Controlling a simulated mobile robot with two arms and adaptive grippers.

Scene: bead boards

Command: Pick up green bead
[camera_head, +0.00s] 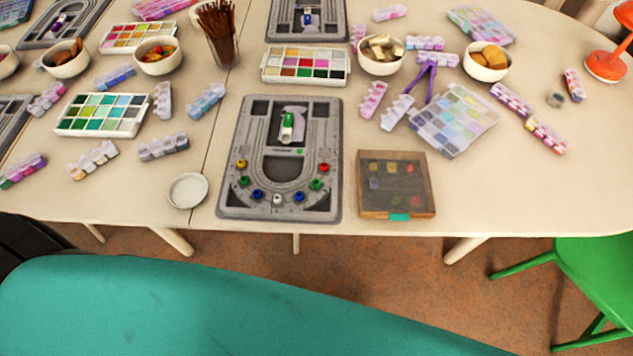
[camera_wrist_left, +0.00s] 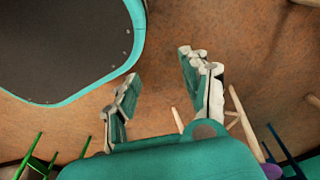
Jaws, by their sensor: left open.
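The green bead (camera_head: 316,184) sits on the lower right of the curved track of the grey bead board (camera_head: 228,135). The red bead (camera_head: 323,168) is just above it and a blue bead (camera_head: 299,196) is to its lower left. A white bead and other blue and yellow beads lie further along the curve. My left gripper (camera_wrist_left: 158,68) shows only in the left wrist view, with its fingers apart and nothing between them, over the brown floor. The bead board is not visible in that view. My right gripper is in neither view.
A shallow box (camera_head: 367,214) with beads inside stands right of the board. A small white dish (camera_head: 187,191) lies to its left. A paint-like bead tray (camera_head: 305,82) is behind. Pill-box-like cases and bowls crowd the back. The table's front right is clear.

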